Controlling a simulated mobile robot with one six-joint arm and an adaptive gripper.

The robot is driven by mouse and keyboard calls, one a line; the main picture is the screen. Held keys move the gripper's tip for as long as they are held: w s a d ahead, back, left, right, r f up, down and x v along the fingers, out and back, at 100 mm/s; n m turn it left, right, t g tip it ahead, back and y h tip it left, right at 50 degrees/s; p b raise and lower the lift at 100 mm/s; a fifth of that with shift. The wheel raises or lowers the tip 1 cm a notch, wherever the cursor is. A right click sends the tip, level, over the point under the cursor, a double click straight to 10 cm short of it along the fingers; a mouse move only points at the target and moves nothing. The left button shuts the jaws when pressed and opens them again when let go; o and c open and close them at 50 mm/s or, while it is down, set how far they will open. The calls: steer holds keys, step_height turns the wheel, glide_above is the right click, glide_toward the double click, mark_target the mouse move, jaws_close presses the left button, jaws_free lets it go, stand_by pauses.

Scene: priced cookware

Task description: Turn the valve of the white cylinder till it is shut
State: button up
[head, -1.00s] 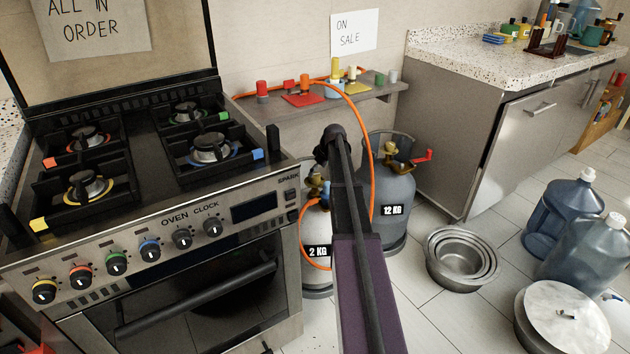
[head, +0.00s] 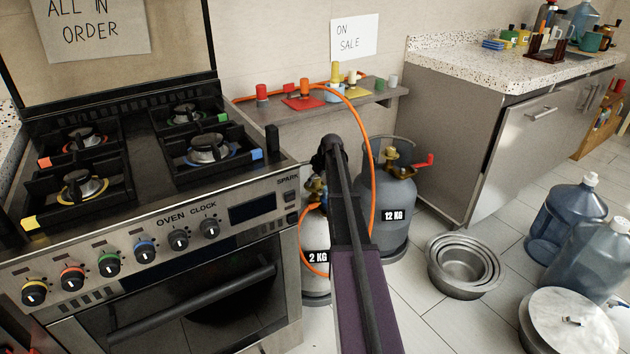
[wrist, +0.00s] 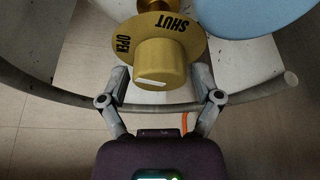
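The white cylinder (head: 316,238), labelled 2 KG, stands between the stove and a grey cylinder, partly hidden by my arm. In the wrist view its yellow valve knob (wrist: 160,78) sits on a yellow plate (wrist: 190,45) lettered OPEN at left and SHUT at upper right. A white mark shows on the knob's near face; I cannot tell which word it points to. My gripper (wrist: 160,82) is open, with one finger on each side of the knob and a narrow gap at each side. In the head view my gripper is hidden behind my arm.
The grey 12 KG cylinder (head: 393,190) with a red-handled valve stands close at right. An orange hose (head: 372,150) arches over the white cylinder. The stove (head: 170,230) is close at left, a shelf (head: 290,108) behind. Nested pans (head: 465,265) lie on the floor at right.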

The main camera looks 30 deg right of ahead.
steer(key=c, duration=0.6)
steer(key=shift+m, duration=0.4)
steer(key=m+h, duration=0.1)
steer(key=m, duration=0.1)
steer(key=shift+a+m, duration=0.1)
steer(key=shift+m, duration=0.2)
steer(key=m+h, duration=0.1)
steer(key=m, duration=0.3)
steer(key=shift+h, duration=0.4)
steer(key=m+h, duration=0.1)
steer(key=m, duration=0.2)
steer(key=shift+m, duration=0.3)
steer(key=shift+m+g+h, duration=0.6)
steer(key=shift+m+g, duration=0.3)
steer(key=shift+m, duration=1.2)
